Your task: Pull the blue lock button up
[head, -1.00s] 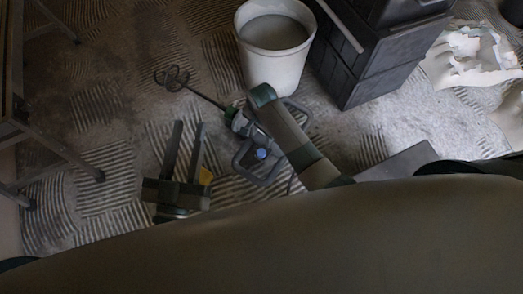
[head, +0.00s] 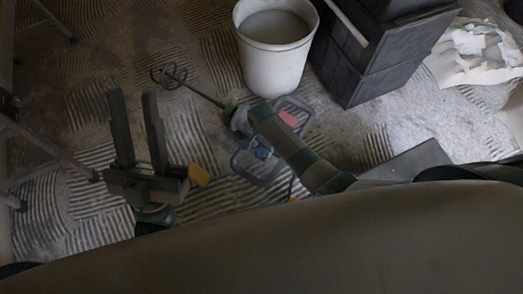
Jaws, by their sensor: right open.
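The mixer lies on the floor in the head view, with a grey looped handle frame (head: 243,172), a thin shaft and a ring-shaped paddle (head: 170,76). The blue lock button (head: 262,153) shows on the near handle, just left of my right arm (head: 285,138). A red part (head: 288,118) shows on the far handle. My right arm reaches over the mixer body and covers its middle. Its gripper is at the far end of that arm, open, with the fingers hidden from this view. My left gripper (head: 132,93) is left of the mixer, empty, its two fingers apart.
A white bucket (head: 272,68) stands behind the mixer. Dark stacked crates (head: 375,75) stand right of it, with torn pale sheets (head: 478,52) beyond. A yellow item (head: 200,175) is beside my left gripper. Metal legs (head: 45,140) stand at the left.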

